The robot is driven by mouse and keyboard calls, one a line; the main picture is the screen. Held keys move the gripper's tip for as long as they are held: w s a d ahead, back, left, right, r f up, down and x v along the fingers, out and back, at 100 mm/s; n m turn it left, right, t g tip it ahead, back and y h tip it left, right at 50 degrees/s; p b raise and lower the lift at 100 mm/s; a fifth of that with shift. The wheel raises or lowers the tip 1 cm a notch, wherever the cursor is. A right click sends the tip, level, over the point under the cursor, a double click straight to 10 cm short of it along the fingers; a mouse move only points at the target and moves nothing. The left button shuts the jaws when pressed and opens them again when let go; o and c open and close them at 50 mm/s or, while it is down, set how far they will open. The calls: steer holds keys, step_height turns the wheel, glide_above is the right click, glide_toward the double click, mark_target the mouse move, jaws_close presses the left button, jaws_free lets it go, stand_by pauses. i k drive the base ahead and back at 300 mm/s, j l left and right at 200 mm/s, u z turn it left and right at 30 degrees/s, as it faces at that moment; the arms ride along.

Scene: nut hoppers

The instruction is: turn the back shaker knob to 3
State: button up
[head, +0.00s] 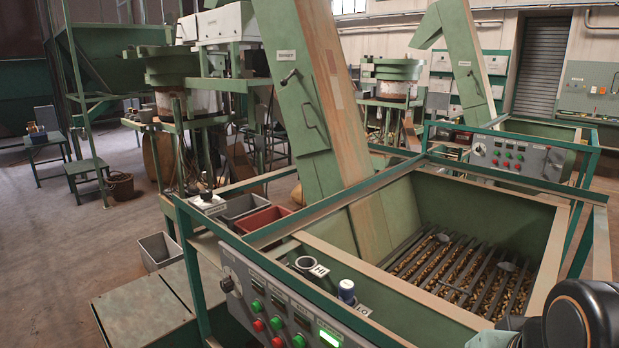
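The back hopper's grey control panel (518,156) stands at the right, beyond the near hopper. A round knob (480,150) is at its left end, with red and green buttons beside it. A larger round grey dial (553,165) is at its right end. The setting of either is too small to read. The near hopper's panel (292,312) has its own round knob (227,284) at the left, buttons, and a lit green display. My gripper is not in view; only dark links of my arm show at the lower right.
The near hopper (490,205), with nuts under a bar grate, fills the right foreground. Its green frame and a tall sloping elevator (320,95) stand before the back area. Floor is open at left.

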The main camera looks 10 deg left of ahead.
mark_target(206, 195)
steer(key=i+j+z, duration=0.1)
steer(key=j, duration=0.25)
steer(key=i+j+z, duration=0.1)
steer(key=j, duration=0.3)
steer(key=i+j, duration=0.15)
steer(key=j, duration=0.25)
steer(key=i+j+z, duration=0.15)
steer(key=j, duration=0.2)
steer(key=i+j, duration=0.1)
steer(key=j, duration=0.4)
steer(key=i+j, duration=0.1)
steer(key=j, duration=0.45)
steer(key=i+j+z, duration=0.1)
steer(key=j, duration=0.4)
